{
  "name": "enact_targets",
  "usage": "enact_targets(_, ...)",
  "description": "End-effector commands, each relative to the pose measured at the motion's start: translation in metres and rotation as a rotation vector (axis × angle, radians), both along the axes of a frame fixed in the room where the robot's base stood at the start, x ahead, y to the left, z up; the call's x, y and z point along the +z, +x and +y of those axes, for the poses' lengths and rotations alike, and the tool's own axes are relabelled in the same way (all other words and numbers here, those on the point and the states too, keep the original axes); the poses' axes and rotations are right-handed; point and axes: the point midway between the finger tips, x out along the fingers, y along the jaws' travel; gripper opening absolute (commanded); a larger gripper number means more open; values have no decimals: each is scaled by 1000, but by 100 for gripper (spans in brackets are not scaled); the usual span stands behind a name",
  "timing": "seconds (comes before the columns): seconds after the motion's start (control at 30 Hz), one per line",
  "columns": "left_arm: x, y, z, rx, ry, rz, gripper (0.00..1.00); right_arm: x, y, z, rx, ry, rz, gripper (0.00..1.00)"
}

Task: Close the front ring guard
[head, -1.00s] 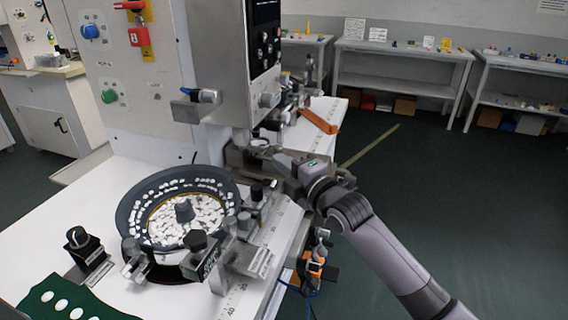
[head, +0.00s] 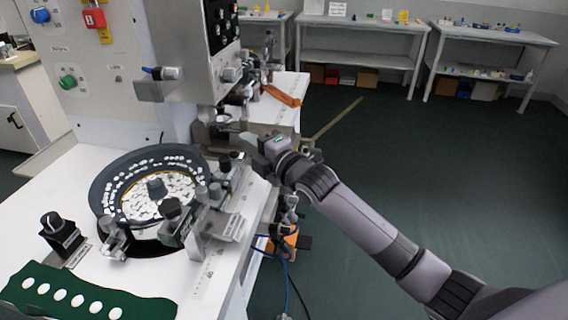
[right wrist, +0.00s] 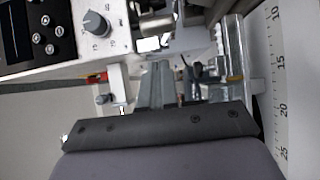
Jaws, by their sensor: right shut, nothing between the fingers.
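My right gripper (head: 250,137) is shut and empty, beside the metal fixture (head: 208,134) below the upright machine head in the head view. A small ring-shaped part (head: 224,117) shows above that fixture. I cannot tell for certain which part is the front ring guard, or its position. In the right wrist view, the gripper's dark body (right wrist: 160,128) fills the lower part, and its grey fingers (right wrist: 156,86) point up toward metal parts of the machine. I cannot tell whether they touch. My left gripper is not in view.
A dark round bowl (head: 103,197) with white pieces stands on the white worktop (head: 28,218). A black knob box (head: 62,235) and a green strip (head: 140,305) lie nearer. Open floor (head: 400,170) lies to the right.

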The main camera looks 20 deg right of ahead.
Motion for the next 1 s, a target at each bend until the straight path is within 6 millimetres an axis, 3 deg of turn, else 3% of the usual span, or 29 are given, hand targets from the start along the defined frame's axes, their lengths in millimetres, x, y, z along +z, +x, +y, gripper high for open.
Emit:
enact_targets(0.5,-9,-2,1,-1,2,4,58,-2,-73,-36,0,-4,1,0)
enact_targets(0.87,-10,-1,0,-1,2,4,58,0,-90,-44,-1,0,1,0)
enact_targets(1.0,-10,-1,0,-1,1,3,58,-15,-95,-43,-6,50,44,0)
